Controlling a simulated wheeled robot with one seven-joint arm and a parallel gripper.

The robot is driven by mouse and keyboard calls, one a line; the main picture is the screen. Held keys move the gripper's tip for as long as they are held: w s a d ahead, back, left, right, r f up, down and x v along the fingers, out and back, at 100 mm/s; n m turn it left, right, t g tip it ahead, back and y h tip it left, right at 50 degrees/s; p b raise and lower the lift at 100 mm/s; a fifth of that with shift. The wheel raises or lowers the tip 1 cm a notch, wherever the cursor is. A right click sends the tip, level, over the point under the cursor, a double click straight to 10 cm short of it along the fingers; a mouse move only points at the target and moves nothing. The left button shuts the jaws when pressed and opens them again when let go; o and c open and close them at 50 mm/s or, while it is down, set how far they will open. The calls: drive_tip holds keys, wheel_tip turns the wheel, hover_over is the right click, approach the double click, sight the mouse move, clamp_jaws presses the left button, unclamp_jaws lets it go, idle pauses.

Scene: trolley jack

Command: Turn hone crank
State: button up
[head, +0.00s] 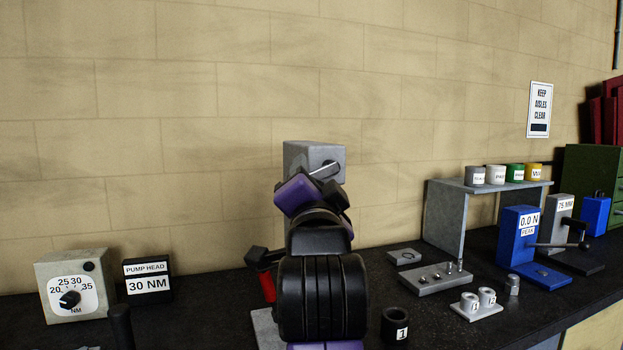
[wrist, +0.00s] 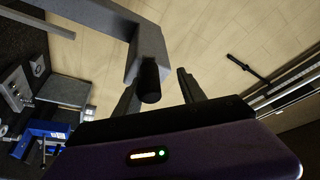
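A grey block-shaped head (head: 300,153) stands behind my arm, with a light bar (head: 325,172) at its front. I cannot tell if this bar is the crank or part of my gripper. In the wrist view a grey angled part (wrist: 147,45) ends in a black cylindrical piece (wrist: 150,84), which looks like a crank grip. My gripper (wrist: 160,76) is open, its fingers apart. The black piece shows between them, nearer the left finger; I cannot tell if it touches. In the head view my arm hides the lower fixture and most of the gripper.
A black piece with a red handle (head: 267,287) is left of my arm. A torque dial box (head: 47,290) and a 30 NM sign (head: 148,285) stand further left. A black ring marked 1 (head: 395,324), a blue press (head: 519,245) and a grey shelf (head: 447,215) are right.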

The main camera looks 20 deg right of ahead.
drive_tip(key=b+v, duration=0.1)
drive_tip(key=v, duration=0.6)
drive_tip(key=shift+b, duration=0.35)
